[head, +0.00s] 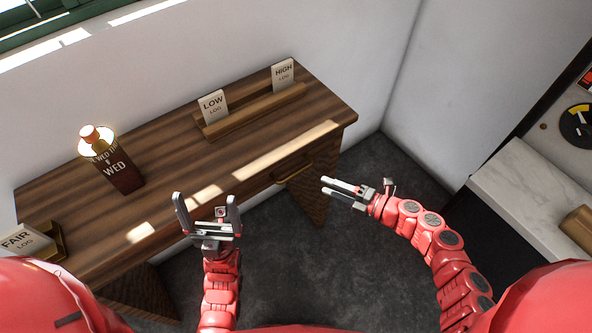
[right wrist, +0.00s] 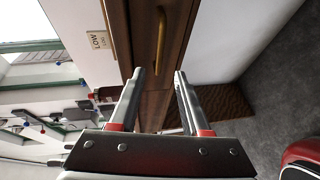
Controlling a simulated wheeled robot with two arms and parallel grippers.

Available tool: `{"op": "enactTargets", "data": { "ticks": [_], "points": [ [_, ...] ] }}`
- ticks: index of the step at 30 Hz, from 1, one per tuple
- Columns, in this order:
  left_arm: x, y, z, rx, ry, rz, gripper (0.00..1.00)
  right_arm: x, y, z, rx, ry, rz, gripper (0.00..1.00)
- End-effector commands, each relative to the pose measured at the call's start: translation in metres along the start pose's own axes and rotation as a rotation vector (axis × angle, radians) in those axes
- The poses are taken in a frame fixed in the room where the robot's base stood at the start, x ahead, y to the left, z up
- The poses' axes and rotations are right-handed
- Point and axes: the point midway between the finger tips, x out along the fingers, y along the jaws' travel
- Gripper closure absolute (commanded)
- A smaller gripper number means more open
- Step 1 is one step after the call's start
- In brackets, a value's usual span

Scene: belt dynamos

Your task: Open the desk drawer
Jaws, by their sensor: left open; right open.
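The wooden desk (head: 180,158) stands against the wall. Its drawer has a curved brass handle (head: 294,171) on the front edge at the right end, and the drawer looks shut. My right gripper (head: 326,186) is open and empty, a little right of and in front of the handle. In the right wrist view the handle (right wrist: 160,45) lies beyond the fingertips (right wrist: 160,72), apart from them. My left gripper (head: 206,200) is open and empty, in front of the desk's front edge, well left of the handle.
A marble-topped counter (head: 530,175) stands right. Dark carpet (head: 300,265) is clear before the desk.

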Motion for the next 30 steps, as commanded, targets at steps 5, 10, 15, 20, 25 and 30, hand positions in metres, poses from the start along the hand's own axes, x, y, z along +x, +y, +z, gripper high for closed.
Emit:
{"op": "enactTargets", "data": {
  "ticks": [5, 10, 15, 20, 25, 30],
  "points": [
    [0.013, -0.001, -0.002, 0.0, 0.0, 0.0, 0.0, 0.045, 0.006, -0.001, 0.001, 0.002, 0.006, 0.53],
    [0.021, -0.001, -0.004, 0.0, 0.0, 0.0, 0.0, 0.083, 0.005, 0.0, 0.002, 0.001, 0.005, 0.53],
    [0.025, -0.001, -0.004, 0.0, 0.0, 0.0, 0.0, 0.106, 0.003, 0.001, 0.002, -0.001, 0.005, 0.53],
    [0.026, -0.001, -0.004, 0.0, 0.0, 0.0, 0.0, 0.116, 0.001, 0.001, 0.001, -0.002, 0.002, 0.53],
    [0.026, -0.001, -0.004, 0.0, 0.0, 0.0, 0.0, 0.118, 0.001, 0.0, 0.001, -0.001, 0.002, 0.53],
    [0.026, -0.001, -0.004, 0.0, 0.0, 0.0, 0.0, 0.118, 0.001, 0.0, 0.001, -0.001, 0.002, 0.58]
  ]
}}
